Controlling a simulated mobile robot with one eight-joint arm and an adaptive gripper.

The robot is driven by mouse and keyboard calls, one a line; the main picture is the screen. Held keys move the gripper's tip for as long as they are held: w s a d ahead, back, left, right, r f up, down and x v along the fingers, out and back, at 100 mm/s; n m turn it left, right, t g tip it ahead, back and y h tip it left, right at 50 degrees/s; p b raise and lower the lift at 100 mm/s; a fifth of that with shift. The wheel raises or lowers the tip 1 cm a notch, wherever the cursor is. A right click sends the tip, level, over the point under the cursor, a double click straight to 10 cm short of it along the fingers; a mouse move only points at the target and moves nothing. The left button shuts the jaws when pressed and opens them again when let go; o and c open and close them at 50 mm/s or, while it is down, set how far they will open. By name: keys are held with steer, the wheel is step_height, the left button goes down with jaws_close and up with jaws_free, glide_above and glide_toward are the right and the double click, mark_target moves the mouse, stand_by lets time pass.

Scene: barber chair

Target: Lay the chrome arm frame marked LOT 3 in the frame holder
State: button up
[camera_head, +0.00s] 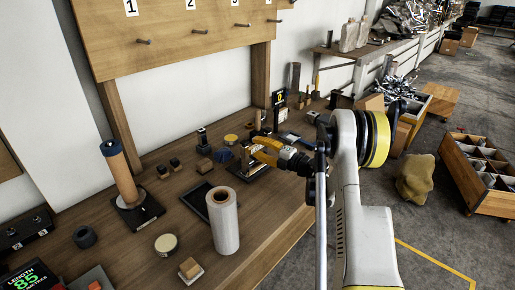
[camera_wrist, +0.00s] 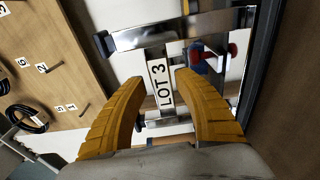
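The chrome arm frame marked LOT 3 (camera_wrist: 160,86) fills the middle of the wrist view, with polished crossbars and a white label on its central bar. My gripper (camera_wrist: 161,76) has its two orange fingers on either side of that bar, apart from each other. A narrow gap shows beside the label, so the fingers look open around the bar. In the head view my gripper (camera_head: 250,150) is low over the bench, and its fingers and arm hide most of the frame. I cannot make out the frame holder with certainty.
The wooden bench (camera_head: 275,225) carries a clear wrapped roll (camera_head: 223,222), a brown cylinder on a dark base (camera_head: 120,172), a black tray (camera_head: 200,200) and small tins. A numbered board with hooks (camera_head: 170,35) stands behind. Crates stand on the floor at right.

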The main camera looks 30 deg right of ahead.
steer(key=shift+s, duration=0.1)
steer(key=v, duration=1.2)
steer(key=shift+r, duration=0.1)
stand_by(0.3)
